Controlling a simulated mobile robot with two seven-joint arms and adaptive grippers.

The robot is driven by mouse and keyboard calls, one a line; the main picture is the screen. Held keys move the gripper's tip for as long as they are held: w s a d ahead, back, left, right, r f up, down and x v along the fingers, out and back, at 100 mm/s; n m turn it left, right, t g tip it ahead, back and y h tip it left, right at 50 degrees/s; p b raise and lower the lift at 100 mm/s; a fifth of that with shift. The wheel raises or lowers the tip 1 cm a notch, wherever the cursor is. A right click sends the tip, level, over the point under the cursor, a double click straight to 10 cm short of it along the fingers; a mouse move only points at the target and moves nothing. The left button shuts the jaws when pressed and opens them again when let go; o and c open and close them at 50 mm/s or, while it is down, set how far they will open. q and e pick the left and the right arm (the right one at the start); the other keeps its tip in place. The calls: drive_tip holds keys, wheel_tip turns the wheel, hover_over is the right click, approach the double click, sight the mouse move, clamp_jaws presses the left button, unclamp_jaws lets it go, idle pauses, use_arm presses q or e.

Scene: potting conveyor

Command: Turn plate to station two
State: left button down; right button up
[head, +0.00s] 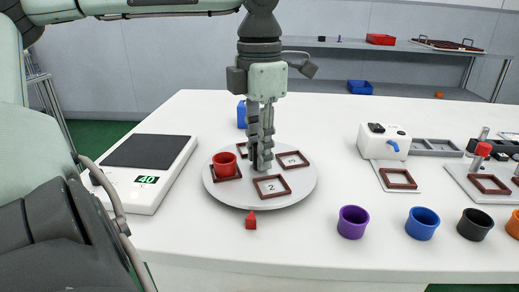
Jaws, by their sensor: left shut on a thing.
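The round light-grey plate (230,196) lies on the white table and carries several brown square frames. The frame marked 2 (272,188) is at the front, just right of the red pointer (251,221) on the table. A red pot (225,164) stands in the frame at the plate's left. Another frame with a small mark (292,160) is at the right; one behind my fingers is partly hidden. My left gripper (262,160) points down at the plate's middle, shut on what looks like a grey post there, mostly hidden by the fingers. My right gripper is not in view.
A scale (150,152) reading 40 stands left of the plate. A blue item (242,114) is behind it. Purple (353,222), blue (422,223) and black (474,225) pots stand at the front right. A white device (384,143) is at the right.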

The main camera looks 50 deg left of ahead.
use_arm(q)
drive_tip(key=shift+m, duration=2.3)
drive_tip(key=c, duration=1.6)
unclamp_jaws()
wheel_tip(320, 180, up, 12)
